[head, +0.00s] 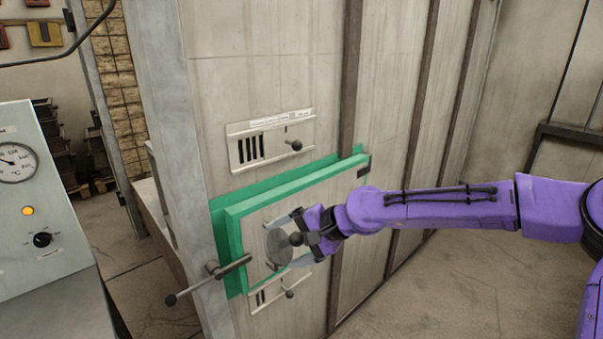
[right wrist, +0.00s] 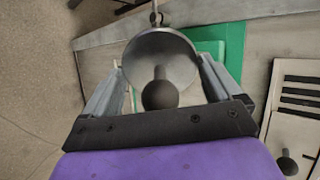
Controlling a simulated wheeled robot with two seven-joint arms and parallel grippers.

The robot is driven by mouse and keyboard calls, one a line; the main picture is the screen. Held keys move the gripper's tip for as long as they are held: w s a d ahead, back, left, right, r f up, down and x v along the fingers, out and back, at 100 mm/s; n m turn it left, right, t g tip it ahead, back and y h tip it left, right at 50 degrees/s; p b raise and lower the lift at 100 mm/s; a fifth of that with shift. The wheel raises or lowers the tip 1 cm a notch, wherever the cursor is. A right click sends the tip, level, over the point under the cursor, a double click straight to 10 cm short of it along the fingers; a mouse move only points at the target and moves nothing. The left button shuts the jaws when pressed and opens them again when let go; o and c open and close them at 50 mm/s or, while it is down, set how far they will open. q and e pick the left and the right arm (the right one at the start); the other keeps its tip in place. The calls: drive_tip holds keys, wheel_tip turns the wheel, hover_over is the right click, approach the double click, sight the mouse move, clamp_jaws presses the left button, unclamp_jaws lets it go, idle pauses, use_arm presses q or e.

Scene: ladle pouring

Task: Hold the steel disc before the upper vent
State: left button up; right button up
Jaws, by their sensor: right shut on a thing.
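The steel disc (head: 279,246) is a round grey plate with a dark ball knob on its near face. My right gripper (head: 290,241) is shut on it, with a finger at either side, as the right wrist view shows for the disc (right wrist: 160,50) and knob (right wrist: 159,94). The disc is in front of the green-framed panel, below the upper vent. The upper vent (head: 270,141) is a pale plate with dark upright slots and a small knob; it also shows at the right of the right wrist view (right wrist: 300,125). Nothing covers its slots. My left gripper is not in view.
The green-framed panel (head: 235,247) has a lever handle (head: 208,285) sticking out at its left. A lower vent (head: 263,298) is below it, partly hidden. A control box (head: 35,200) with gauge stands at the left. Open floor lies right.

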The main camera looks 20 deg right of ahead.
drive_tip(key=r+m+t, duration=0.1)
drive_tip(key=r, duration=0.1)
drive_tip(key=d+r+m+t, duration=0.1)
drive_tip(key=r+t, duration=0.1)
drive_tip(key=r+m+t, duration=0.1)
drive_tip(key=r+t, duration=0.1)
drive_tip(key=r, duration=0.1)
drive_tip(key=shift+w+d, duration=0.25)
wheel_tip(320, 180, up, 7)
drive_tip(key=w+d+m+t+h, duration=0.2)
drive_tip(key=d+m+t, duration=0.1)
drive_tip(key=t, duration=0.2)
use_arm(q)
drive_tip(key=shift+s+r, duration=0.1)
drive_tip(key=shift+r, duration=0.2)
use_arm(e)
drive_tip(key=x, duration=1.2)
drive_tip(key=shift+w, duration=0.35)
drive_tip(key=shift+a, duration=0.1)
idle(2.9)
use_arm(q)
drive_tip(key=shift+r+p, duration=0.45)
drive_tip(key=shift+p, duration=0.15)
use_arm(e)
drive_tip(key=v, duration=1.2)
